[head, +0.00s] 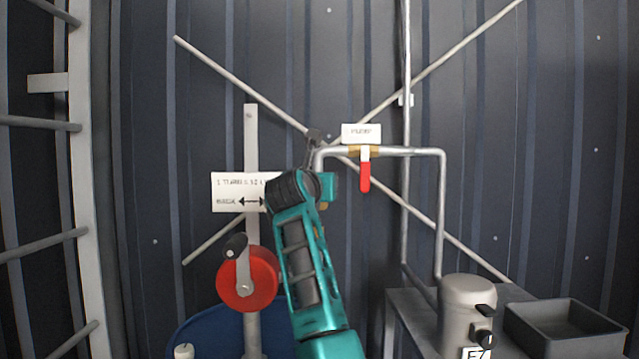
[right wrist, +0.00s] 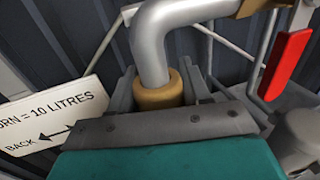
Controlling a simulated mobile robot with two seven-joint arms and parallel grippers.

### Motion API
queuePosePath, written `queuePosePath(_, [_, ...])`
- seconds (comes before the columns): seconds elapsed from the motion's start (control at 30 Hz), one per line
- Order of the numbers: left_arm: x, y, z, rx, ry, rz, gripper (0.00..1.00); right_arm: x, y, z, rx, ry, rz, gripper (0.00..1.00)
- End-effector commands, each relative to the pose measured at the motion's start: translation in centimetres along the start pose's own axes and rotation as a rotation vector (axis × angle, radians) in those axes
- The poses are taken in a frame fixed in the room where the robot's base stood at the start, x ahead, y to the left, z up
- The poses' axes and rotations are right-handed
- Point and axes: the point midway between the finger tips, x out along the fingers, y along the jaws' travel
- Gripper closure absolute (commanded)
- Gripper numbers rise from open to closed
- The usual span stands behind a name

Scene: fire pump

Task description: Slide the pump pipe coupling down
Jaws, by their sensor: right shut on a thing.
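The pump pipe coupling (right wrist: 160,90) is a tan-brass collar around the lower end of a bent grey pipe (right wrist: 152,45) in the right wrist view. My right gripper (right wrist: 160,100) is shut on it, with one finger on each side. The collar's lower part is hidden behind the gripper body. In the head view my teal right arm reaches up to the pipe's left, downturned end (head: 318,160). A small tan patch, likely the coupling, shows just below the gripper (head: 328,187). My left gripper is not in view.
A red-handled valve (head: 364,172) is on the pipe, right of the gripper. A red wheel with a crank (head: 246,280) stands left of my arm, above a blue drum (head: 200,332). A grey motor (head: 467,305) and a dark open bin (head: 565,328) are at right.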

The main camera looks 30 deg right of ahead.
Motion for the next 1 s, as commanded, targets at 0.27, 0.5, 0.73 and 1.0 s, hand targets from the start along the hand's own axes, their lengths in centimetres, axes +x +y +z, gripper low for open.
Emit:
queuePosePath(0.27, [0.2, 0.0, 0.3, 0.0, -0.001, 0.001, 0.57, 0.0, 0.1, -0.9, 0.0, 0.003, 0.002, 1.0])
queuePosePath(0.5, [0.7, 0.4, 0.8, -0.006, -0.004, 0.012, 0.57, -0.1, 0.1, -5.1, 0.001, 0.005, 0.002, 1.0])
queuePosePath(0.73, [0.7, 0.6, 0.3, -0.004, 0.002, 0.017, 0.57, 0.0, 0.0, -5.8, -0.002, 0.006, -0.001, 1.0])
queuePosePath(1.0, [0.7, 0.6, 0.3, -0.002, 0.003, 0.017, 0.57, 0.0, 0.0, -5.8, -0.003, 0.008, -0.001, 0.4])
